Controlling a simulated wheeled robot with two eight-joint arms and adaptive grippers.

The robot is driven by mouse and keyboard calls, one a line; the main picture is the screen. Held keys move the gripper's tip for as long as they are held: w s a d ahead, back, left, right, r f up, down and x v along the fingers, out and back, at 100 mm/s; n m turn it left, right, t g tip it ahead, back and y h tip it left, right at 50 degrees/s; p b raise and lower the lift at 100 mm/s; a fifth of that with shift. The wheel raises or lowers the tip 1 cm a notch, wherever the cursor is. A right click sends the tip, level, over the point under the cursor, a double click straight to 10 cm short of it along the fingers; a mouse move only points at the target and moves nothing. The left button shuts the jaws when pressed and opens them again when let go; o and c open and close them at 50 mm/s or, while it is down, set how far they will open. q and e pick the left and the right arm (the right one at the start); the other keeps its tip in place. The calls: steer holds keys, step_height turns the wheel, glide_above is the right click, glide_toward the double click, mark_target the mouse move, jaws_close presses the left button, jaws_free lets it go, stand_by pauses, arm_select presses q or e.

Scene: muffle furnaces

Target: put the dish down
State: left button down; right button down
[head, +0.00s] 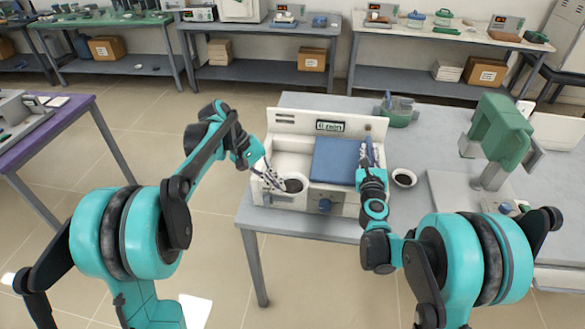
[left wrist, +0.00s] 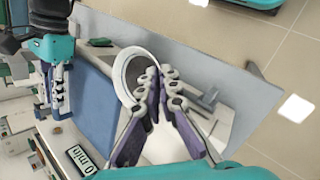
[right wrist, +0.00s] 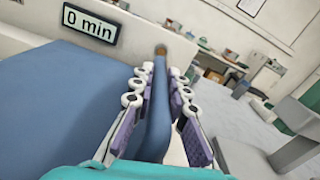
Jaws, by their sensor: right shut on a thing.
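The white dish with a dark inside (head: 293,185) sits in the left, open part of the white furnace (head: 284,117). My left gripper (head: 272,180) is at its left side. My right gripper (head: 370,165) is at the right edge of the blue panel (head: 338,160). In the right wrist view my right gripper (right wrist: 160,85) is shut on a blue bar (right wrist: 158,110) beside the panel.
A second small dish with dark contents (head: 404,178) stands on the grey table (head: 300,230), right of the furnace. A green-headed device (head: 500,135) stands further right, and a green container (head: 398,112) behind. The furnace display (head: 330,126) reads "0 min" in the right wrist view.

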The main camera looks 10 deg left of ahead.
mark_target(281, 168)
arm_select(q)
steer(key=w+a+r+n+t, duration=0.1)
steer(key=w+r+n+t, duration=0.15)
steer(key=w, duration=0.35)
steer(key=w+r+n+t, duration=0.1)
steer(key=w+n+t, duration=0.1)
steer(key=w+n, duration=0.35)
arm_select(e)
steer(key=shift+d, duration=0.1)
arm_select(q)
steer(key=shift+m+y, duration=0.4)
steer(key=shift+m, duration=0.3)
steer(key=f, duration=0.1)
steer(key=w+f, duration=0.1)
steer(key=f, duration=0.1)
steer(key=w+f, duration=0.1)
steer(key=shift+a+f, duration=0.2)
steer(key=shift+f, duration=2.5)
steer(key=shift+f, duration=0.2)
steer(key=c, duration=1.7)
jaws_free()
steer(key=shift+f, duration=0.1)
